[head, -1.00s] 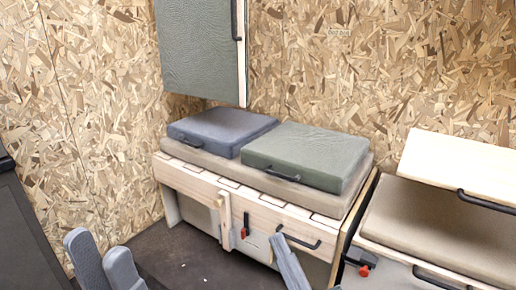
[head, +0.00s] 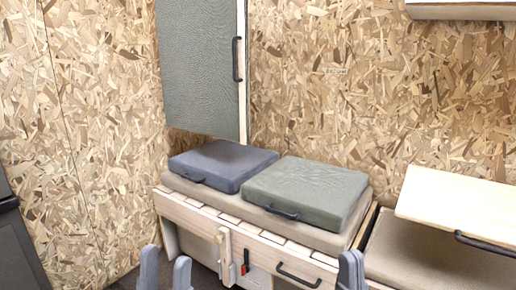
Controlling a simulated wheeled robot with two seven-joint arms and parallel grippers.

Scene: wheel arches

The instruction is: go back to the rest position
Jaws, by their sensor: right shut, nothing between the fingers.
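My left gripper (head: 166,272) shows at the bottom edge, left of centre. Its two grey fingers point up with a gap between them, and nothing is in the gap. My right gripper (head: 351,270) shows at the bottom edge, right of centre. Its fingers are together with nothing held. It overlaps the right part of the wooden bench front in the picture. Only the finger ends of both grippers are in view; the arms are out of frame.
A wooden bench (head: 200,221) carries a blue-grey cushion (head: 222,164) and a green cushion (head: 305,188). A tall green panel (head: 200,75) hangs above. A pale board (head: 465,209) lies over a beige pad at right. Chipboard walls stand behind; a dark panel (head: 18,255) is at far left.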

